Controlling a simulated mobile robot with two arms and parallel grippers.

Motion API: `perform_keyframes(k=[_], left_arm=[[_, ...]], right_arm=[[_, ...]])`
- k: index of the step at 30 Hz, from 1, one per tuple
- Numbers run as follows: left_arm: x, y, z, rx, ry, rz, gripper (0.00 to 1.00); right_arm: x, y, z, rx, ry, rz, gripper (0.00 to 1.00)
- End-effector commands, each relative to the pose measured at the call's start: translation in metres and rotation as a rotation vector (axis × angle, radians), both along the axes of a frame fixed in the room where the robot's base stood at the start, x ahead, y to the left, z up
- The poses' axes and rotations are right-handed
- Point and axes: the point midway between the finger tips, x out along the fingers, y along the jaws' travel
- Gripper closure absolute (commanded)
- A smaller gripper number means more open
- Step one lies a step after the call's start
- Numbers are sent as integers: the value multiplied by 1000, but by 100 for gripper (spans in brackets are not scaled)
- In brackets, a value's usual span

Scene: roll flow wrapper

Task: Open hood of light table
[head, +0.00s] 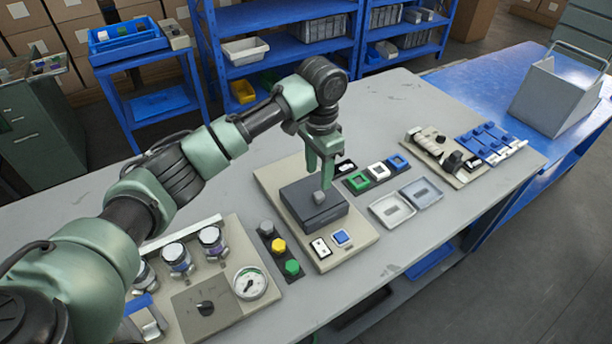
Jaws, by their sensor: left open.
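The light table has a beige base (352,238) in the middle of the bench. Its dark grey box-shaped hood (311,215) lies flat and looks closed. A small light grey knob (319,198) stands on top of the hood. My left gripper (320,179) points down over the hood with its fingers open. The fingertips are at or just above the knob; I cannot tell whether they touch it. A white rocker switch (320,248) and a blue button (341,237) sit at the base's front. My right gripper is out of view.
Left of the base stand a strip of coloured buttons (278,245) and a gauge panel (250,282). To the right are coloured square frames (378,170), an open shallow case (391,209) and a beige fixture (440,155). The bench's front right is clear.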

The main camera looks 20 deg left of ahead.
Motion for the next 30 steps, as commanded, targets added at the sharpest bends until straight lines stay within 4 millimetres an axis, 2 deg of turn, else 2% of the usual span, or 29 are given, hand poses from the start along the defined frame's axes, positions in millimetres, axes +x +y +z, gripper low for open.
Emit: perform_keyframes(k=[2, 4, 9, 13, 19, 24, 28, 30], left_arm=[[3, 3, 3, 5, 3, 6, 55], [3, 3, -2, 6, 4, 7, 55], [2, 3, -29, 6, 6, 8, 55], [2, 3, -49, 6, 3, 7, 55], [2, 3, -68, 4, 1, 7, 55], [3, 3, -71, 4, 0, 6, 55], [3, 3, -71, 4, -1, 6, 55], [3, 3, -71, 4, -1, 6, 74]], right_arm=[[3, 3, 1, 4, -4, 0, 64], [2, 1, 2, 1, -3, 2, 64], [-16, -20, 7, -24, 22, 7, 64], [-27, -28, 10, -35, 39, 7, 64], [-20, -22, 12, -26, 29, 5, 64], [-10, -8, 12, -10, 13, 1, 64], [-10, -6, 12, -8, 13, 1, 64], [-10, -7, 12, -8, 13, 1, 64]])
